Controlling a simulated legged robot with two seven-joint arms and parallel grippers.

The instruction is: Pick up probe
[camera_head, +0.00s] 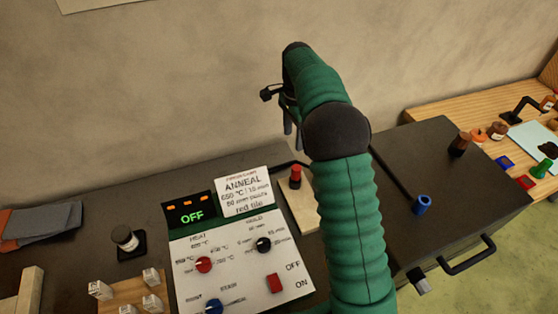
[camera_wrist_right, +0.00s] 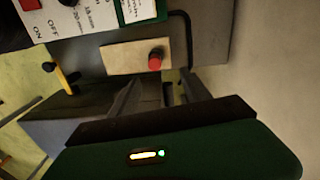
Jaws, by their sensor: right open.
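A red-topped piece with a dark base, which I take to be the probe (camera_head: 295,177), stands upright on a pale wooden block (camera_head: 303,204) beside the control panel. In the right wrist view the probe (camera_wrist_right: 155,59) shows its red top on the same block (camera_wrist_right: 122,58). My right gripper (camera_head: 291,119) is above and behind the block, fingers pointing down. In its wrist view the right gripper (camera_wrist_right: 163,94) is open and empty, its two dark fingers apart, with the probe beyond them. They do not touch it. My left gripper is out of view.
The control panel (camera_head: 228,262) with knobs and an OFF display stands left of the block. A wooden bench (camera_head: 445,111) lies beyond. The wall is behind.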

